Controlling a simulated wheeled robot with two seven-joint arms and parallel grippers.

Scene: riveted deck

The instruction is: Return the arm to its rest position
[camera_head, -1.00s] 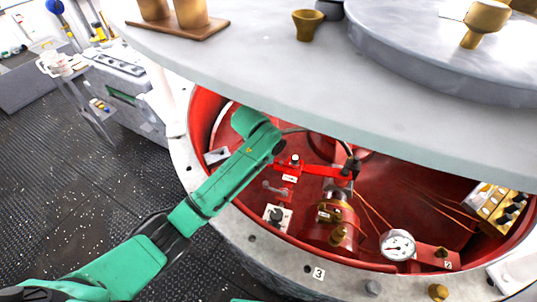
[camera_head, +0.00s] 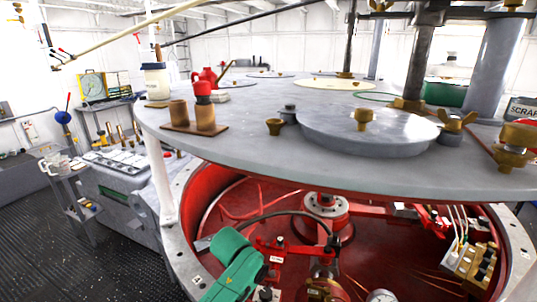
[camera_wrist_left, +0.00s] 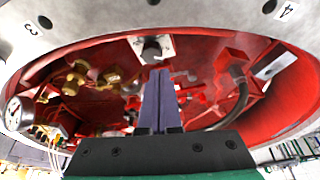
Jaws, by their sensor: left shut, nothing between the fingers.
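My left arm's green wrist (camera_head: 235,262) enters at the bottom of the head view, over the near left part of the open red well (camera_head: 215,195). Its fingers are hidden in that view. In the left wrist view my left gripper (camera_wrist_left: 159,82) shows two dark fingers pressed together, with nothing between them. They point into the red well, and a white plate with a dark knob (camera_wrist_left: 151,47) appears just beyond their tips. My right gripper is in neither view.
A grey round tabletop (camera_head: 260,150) overhangs the well. It carries brown cups on a wooden board (camera_head: 190,128) and a raised disc (camera_head: 370,138). Inside the well are red fittings (camera_head: 326,207), a gauge (camera_wrist_left: 14,113) and a connector block (camera_head: 470,265). Dark floor lies left.

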